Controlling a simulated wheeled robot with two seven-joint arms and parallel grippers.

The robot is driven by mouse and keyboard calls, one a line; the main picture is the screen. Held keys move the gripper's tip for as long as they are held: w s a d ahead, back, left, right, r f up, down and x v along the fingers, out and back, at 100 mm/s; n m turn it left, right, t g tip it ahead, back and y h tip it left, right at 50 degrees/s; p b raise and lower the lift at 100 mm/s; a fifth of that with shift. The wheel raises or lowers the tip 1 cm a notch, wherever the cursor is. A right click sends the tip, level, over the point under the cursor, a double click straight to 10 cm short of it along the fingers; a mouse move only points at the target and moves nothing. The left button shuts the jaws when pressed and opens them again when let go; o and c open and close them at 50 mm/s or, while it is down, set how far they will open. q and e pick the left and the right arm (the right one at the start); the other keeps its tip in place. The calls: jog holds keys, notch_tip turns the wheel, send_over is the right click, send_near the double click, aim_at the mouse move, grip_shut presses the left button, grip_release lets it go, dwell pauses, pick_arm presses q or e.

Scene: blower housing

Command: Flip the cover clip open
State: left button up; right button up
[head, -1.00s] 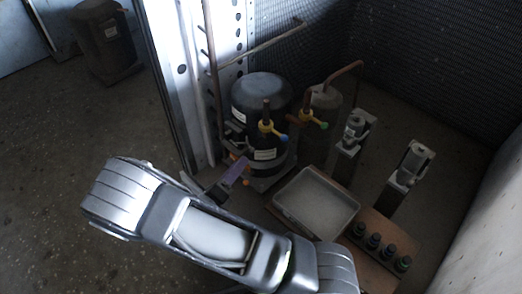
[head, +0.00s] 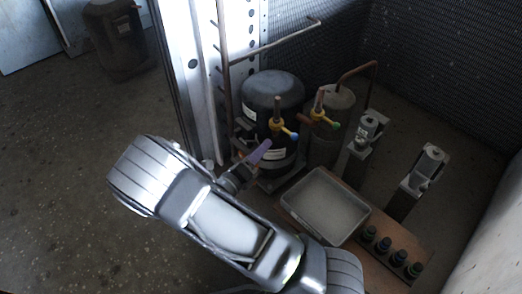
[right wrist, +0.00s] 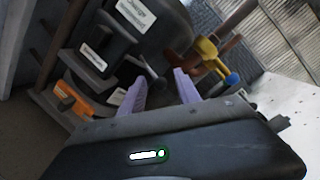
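A black, round-topped compressor (head: 272,90) stands upright by the white perforated post. In the right wrist view its dark side cover (right wrist: 97,62) carries white labels, with an orange part (right wrist: 72,99) low at its left. I cannot tell for sure which part is the cover clip. My right gripper (head: 262,150) is at the front of the compressor's lower body. In the right wrist view its two purple fingers (right wrist: 160,78) are apart with nothing between them; I cannot tell whether they touch anything. My left gripper is not in view.
Copper pipes with yellow valves (head: 277,124) rise beside the compressor. A pale tray (head: 322,204) lies to its right, with several dark round parts (head: 384,244) on a brown board. Two grey fixtures (head: 423,168) stand further right. A mesh wall is behind.

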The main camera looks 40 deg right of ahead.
jog(key=shift+w+d, duration=0.15)
jog(key=shift+d, duration=0.3)
jog(key=shift+c, duration=0.3)
grip_shut()
